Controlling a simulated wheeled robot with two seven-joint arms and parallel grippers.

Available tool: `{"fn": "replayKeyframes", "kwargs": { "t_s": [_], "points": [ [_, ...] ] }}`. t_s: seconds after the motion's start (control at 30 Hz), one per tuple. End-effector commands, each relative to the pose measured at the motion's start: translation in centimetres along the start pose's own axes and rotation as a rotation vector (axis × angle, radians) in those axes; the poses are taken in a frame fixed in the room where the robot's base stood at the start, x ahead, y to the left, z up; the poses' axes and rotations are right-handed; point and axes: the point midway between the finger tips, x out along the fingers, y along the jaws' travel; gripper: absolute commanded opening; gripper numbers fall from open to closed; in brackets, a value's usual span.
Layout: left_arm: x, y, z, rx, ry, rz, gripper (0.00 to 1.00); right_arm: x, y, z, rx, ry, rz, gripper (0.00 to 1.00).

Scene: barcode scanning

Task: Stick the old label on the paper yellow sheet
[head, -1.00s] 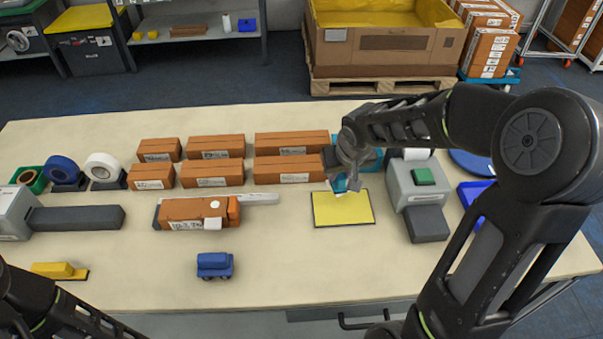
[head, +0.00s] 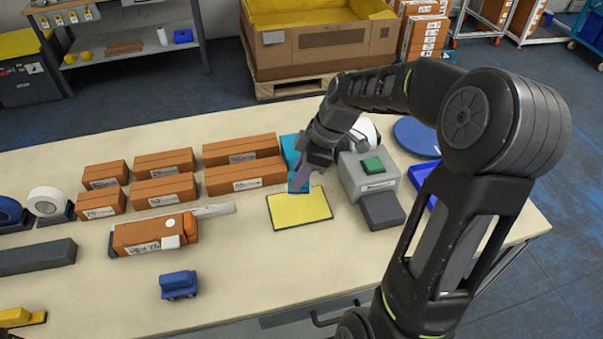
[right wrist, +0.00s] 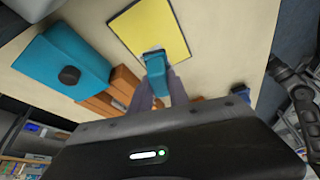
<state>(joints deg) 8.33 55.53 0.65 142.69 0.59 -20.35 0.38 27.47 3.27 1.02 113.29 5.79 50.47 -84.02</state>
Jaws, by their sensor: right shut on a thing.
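The yellow sheet (head: 300,210) lies flat on the table with a dark border. It also shows at the top of the right wrist view (right wrist: 150,32). My right gripper (right wrist: 160,78) is shut on a teal tool (right wrist: 157,70) at the sheet's edge. A small pale piece at the tool's tip, perhaps the label (right wrist: 153,51), overlaps the sheet's near edge in the wrist view. I cannot tell if it touches the sheet. In the head view the right gripper (head: 302,176) is over the sheet's far edge. My left gripper is out of view.
A grey device with a green button (head: 372,165) stands right of the sheet. Brown boxes (head: 243,175) stand in rows behind left. An orange package (head: 150,236) and a blue toy truck (head: 178,285) lie left. A teal box with black knob (right wrist: 69,75) is close by.

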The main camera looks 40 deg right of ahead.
Motion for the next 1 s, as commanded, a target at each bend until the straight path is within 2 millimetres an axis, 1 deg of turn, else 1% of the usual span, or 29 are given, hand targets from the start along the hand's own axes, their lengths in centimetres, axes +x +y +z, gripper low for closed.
{"fn": "replayKeyframes", "kwargs": {
  "t_s": [0.3,0.47,0.57,1.0],
  "points": [
    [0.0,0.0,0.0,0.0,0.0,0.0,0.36,0.0,0.0,0.0,-0.004,-0.001,-0.002,0.0],
    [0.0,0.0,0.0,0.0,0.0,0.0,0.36,0.4,0.0,0.2,-0.004,-0.001,-0.002,0.0],
    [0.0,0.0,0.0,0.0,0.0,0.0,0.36,0.9,0.0,0.4,-0.004,-0.001,-0.003,0.0],
    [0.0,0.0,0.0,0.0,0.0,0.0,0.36,4.7,0.0,2.0,-0.003,-0.002,-0.002,0.0]
  ]
}}
